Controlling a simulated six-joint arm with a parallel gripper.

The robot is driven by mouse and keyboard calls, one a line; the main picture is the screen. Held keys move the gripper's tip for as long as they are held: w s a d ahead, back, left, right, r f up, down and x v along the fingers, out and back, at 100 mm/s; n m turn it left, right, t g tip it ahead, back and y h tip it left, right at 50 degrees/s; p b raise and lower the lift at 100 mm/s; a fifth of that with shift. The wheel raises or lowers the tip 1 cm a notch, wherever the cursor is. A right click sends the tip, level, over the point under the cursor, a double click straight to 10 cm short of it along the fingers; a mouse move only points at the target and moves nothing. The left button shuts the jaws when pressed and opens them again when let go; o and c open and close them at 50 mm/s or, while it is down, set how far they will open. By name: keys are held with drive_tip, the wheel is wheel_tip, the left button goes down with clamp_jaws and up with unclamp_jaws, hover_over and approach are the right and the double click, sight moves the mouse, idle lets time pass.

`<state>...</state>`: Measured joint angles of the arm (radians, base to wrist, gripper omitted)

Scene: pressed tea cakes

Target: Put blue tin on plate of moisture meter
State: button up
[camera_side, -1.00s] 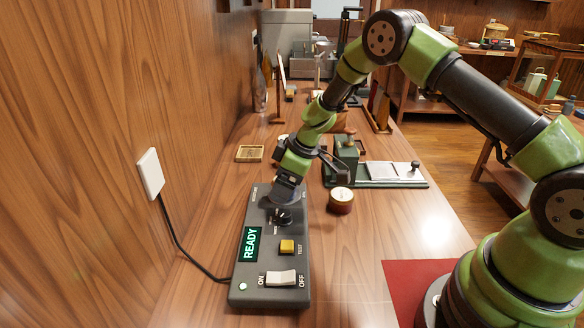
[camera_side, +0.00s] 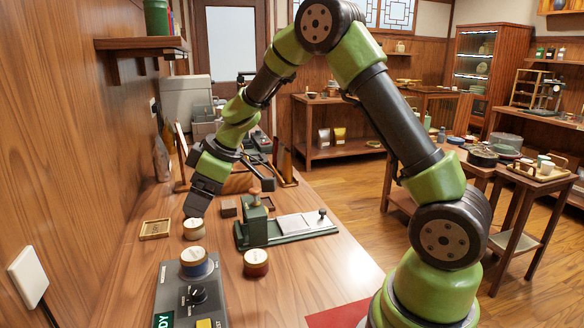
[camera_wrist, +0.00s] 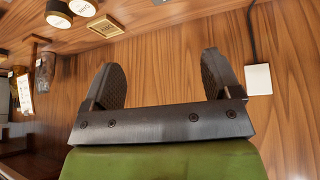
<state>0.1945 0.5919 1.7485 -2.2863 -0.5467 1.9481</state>
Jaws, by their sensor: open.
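The blue tin (camera_side: 194,264), with a pale labelled lid, stands upright at the far end of the grey moisture meter (camera_side: 172,296), where its plate is. The plate itself is hidden under the tin. My gripper (camera_side: 193,212) is beyond the meter, raised above the bench and apart from the blue tin. In the wrist view my gripper (camera_wrist: 165,80) has its two fingers spread wide with nothing between them, facing the wood wall.
A pale-lidded tin (camera_side: 194,230) stands just beyond the meter, near my gripper. A dark red tin (camera_side: 256,264) stands to the meter's right. A green press (camera_side: 258,226) and small wooden tray (camera_side: 155,229) are farther back. The wood wall is close on the left.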

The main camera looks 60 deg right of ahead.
drive_tip(key=s+d+r+m+t+h, duration=0.1)
drive_tip(key=s+r+m+t+h, duration=0.15)
drive_tip(key=r, duration=0.55)
drive_tip(key=s+d+r+m+t+h, duration=0.15)
drive_tip(key=r+m+t, duration=0.25)
drive_tip(key=r, duration=0.5)
drive_tip(key=s+a+f+m+g+y, duration=0.1)
drive_tip(key=s+a, duration=0.3)
drive_tip(key=s, duration=0.6)
drive_tip(key=s+a+f+m+g+y, duration=0.2)
drive_tip(key=s+a+f+g, duration=0.1)
drive_tip(key=s, duration=0.8)
drive_tip(key=shift+a+m+g, duration=0.35)
drive_tip(key=shift+a, duration=0.15)
